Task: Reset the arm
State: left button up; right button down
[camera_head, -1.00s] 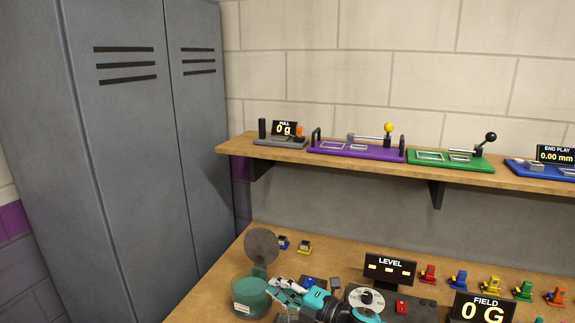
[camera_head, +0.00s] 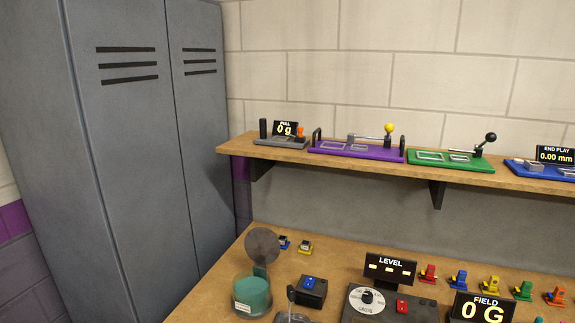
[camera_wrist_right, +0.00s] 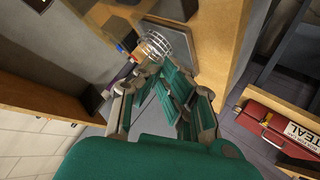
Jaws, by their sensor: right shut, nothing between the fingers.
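My right gripper (camera_wrist_right: 168,92) shows in the right wrist view, with teal and grey fingers. It is shut with nothing visible between the fingers. It appears tilted, with the edge of a wooden surface and a grey floor behind it. Neither gripper shows in the head view. My left gripper is in neither view.
A shelf (camera_head: 232,147) runs above. A grey locker (camera_head: 120,160) stands left. A red case (camera_wrist_right: 280,132) shows in the wrist view.

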jog(key=s+d+f+m+g+h, duration=0.2)
jog(key=s+d+m+g, duration=0.3)
jog(key=s, duration=0.8)
jog(key=s+d+f+m+g+h, duration=0.1)
jog(key=s+d+f+m+g, duration=0.15)
jog(key=s+d, duration=0.7)
jog(key=s+a+f+g+b, duration=0.1)
jog(key=s+f, duration=0.1)
jog(key=f, duration=1.1)
jog(key=s+a+f+g, duration=0.1)
jog(key=f, duration=1.2)
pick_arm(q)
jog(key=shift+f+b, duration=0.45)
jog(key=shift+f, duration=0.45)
pick_arm(e)
jog(key=s+d+f+n+g, duration=0.1)
jog(key=s+d+f, duration=0.1)
jog(key=s+f, duration=1.5)
jog(key=shift+d+f, duration=0.3)
jog(key=shift+f, duration=0.05)
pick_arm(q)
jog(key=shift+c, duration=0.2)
pick_arm(e)
jog(key=shift+s, duration=0.1)
